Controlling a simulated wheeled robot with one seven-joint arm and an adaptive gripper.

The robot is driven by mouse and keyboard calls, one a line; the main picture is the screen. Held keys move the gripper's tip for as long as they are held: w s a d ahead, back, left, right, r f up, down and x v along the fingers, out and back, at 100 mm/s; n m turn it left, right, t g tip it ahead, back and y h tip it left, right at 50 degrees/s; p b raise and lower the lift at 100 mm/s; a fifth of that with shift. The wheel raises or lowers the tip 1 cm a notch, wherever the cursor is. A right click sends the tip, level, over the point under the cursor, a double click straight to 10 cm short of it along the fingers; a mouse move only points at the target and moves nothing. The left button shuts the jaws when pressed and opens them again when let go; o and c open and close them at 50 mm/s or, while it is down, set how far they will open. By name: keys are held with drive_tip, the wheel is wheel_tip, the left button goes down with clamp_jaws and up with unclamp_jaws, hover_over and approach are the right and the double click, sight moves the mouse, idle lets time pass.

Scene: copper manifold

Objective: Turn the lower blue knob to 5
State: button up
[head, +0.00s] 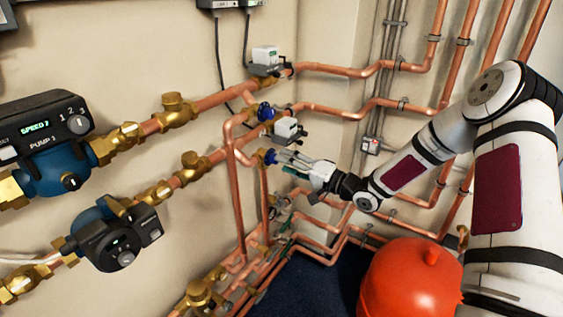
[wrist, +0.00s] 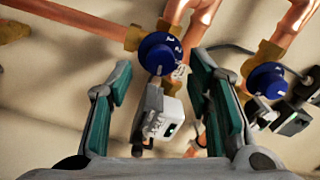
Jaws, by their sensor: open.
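The lower blue knob (head: 270,156) sits on a brass valve, just beyond my fingertips in the head view. The upper blue knob (head: 266,111) is above it on another valve. My gripper (head: 284,161) is open and points left at the lower knob. In the wrist view, one blue knob (wrist: 158,52), which I take as the lower one, lies between and beyond the open fingers of my gripper (wrist: 163,72). Nothing is held, and I cannot tell whether either finger touches it. Its pale marks are too small to read. Another blue knob (wrist: 267,80) is to the right.
A white box (head: 287,128) sits just above the lower knob, with copper pipes around it. In the wrist view a white box (wrist: 156,115) lies between the fingers. Two pumps (head: 45,145) (head: 118,238) are at left. A red tank (head: 410,280) stands below my arm.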

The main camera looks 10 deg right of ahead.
drive_tip(key=v, duration=0.9)
drive_tip(key=s+d+r+n+g+h+p, duration=0.2)
drive_tip(key=s+d+r+h, duration=0.1)
drive_tip(key=s+r+h, duration=0.4)
drive_tip(key=s+d+r+n+g+h+p, duration=0.1)
drive_tip(key=s+d+r+g+h, duration=0.15)
drive_tip(key=s+r+h, duration=0.45)
drive_tip(key=s+a+r+n+g+p, duration=0.1)
drive_tip(key=s+a+r+g, duration=0.1)
drive_tip(key=s, duration=1)
drive_tip(key=s+a+r+g+y+p, duration=0.1)
drive_tip(key=s+a+r, duration=0.4)
drive_tip(key=s, duration=0.7)
drive_tip(key=shift+s+a+n+g, duration=0.15)
drive_tip(key=shift+a+n+g, duration=0.25)
drive_tip(key=shift+g, duration=0.15)
